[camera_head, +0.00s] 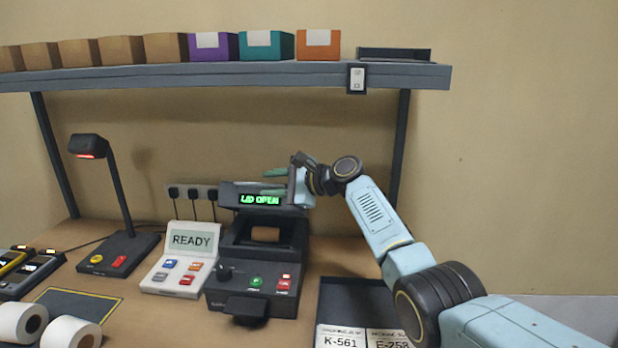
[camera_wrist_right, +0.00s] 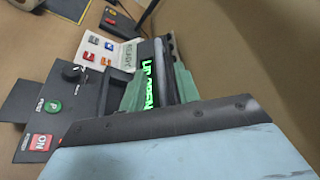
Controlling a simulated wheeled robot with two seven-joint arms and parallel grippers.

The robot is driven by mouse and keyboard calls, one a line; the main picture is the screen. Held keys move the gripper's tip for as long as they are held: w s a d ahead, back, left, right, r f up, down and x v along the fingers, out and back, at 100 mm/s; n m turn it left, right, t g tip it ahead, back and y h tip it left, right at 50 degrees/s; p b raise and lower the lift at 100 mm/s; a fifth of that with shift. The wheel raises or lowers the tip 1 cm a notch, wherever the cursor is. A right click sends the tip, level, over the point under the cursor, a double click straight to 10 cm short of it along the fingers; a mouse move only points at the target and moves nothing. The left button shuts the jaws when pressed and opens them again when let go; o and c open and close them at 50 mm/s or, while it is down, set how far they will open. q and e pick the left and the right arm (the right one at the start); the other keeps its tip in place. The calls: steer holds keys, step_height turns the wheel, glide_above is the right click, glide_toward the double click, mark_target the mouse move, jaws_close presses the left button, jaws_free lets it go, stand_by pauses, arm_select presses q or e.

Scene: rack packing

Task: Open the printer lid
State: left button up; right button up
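The printer (camera_head: 255,262) stands on the bench with a green button, a red button and a knob on its front. Its lid (camera_head: 237,193) is raised, and the green display (camera_head: 260,200) on it reads LID OPEN. My right gripper (camera_head: 274,182) is at the lid's upper right, its green fingers on either side of the lid. In the right wrist view, the lid with its display (camera_wrist_right: 152,80) lies between the fingers (camera_wrist_right: 160,90). Whether they press on it is not clear. A brown roll (camera_head: 265,234) shows inside the open printer. My left gripper is not in view.
A white READY panel (camera_head: 190,240) and a dark lamp (camera_head: 120,245) stand left of the printer. White rolls (camera_head: 70,332) lie at the front left. A dark tray (camera_head: 340,295) with labels is to the right. A shelf (camera_head: 400,72) with several boxes runs above.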

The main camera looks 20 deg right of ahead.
steer(key=v, duration=1)
steer(key=shift+d, duration=0.2)
steer(key=shift+r, duration=0.1)
steer(key=shift+c, duration=0.4)
